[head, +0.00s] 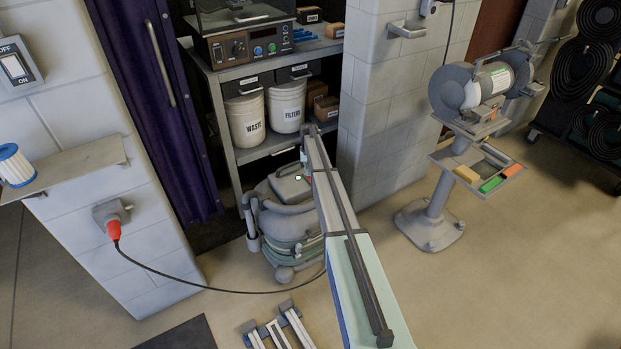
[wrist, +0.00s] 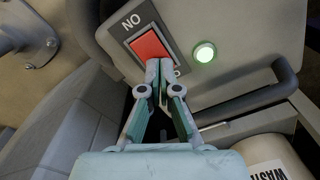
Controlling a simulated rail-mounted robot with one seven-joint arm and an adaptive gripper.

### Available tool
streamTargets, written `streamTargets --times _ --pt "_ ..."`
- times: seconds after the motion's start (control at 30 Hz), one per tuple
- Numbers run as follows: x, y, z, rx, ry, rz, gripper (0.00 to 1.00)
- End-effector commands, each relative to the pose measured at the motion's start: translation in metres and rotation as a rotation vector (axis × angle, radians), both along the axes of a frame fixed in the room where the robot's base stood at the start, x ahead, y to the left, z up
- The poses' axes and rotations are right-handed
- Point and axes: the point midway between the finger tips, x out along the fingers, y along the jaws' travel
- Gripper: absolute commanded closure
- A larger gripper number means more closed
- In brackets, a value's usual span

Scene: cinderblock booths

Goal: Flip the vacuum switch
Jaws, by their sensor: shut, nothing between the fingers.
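The vacuum (head: 283,222) is a grey canister on the floor in front of the shelf in the head view, partly hidden by my arm. In the wrist view its grey top panel (wrist: 235,75) carries a red rocker switch (wrist: 148,46) in a dark frame, with upside-down ON lettering above it. A round green light (wrist: 204,51) glows to the right of the switch. My gripper (wrist: 159,68) is shut and empty, its fingertips over the lower right part of the switch. I cannot tell whether they touch it. In the head view my arm hides the gripper.
A grey shelf (head: 268,148) with WASTE and FILTERS buckets (head: 246,118) stands behind the vacuum. A cinderblock pillar (head: 375,105) is to the right. A black cord (head: 190,284) runs from a wall outlet across the floor. A bench grinder (head: 482,85) stands farther right.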

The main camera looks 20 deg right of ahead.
Motion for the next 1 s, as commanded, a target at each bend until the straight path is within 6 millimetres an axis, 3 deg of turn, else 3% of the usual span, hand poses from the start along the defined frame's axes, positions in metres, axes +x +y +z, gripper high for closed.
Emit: streamTargets --times 0.47,1.0 --pt "0.000 0.000 -0.003 0.000 0.001 0.000 1.00" --pt "0.000 0.000 0.033 0.000 0.000 0.000 1.00"
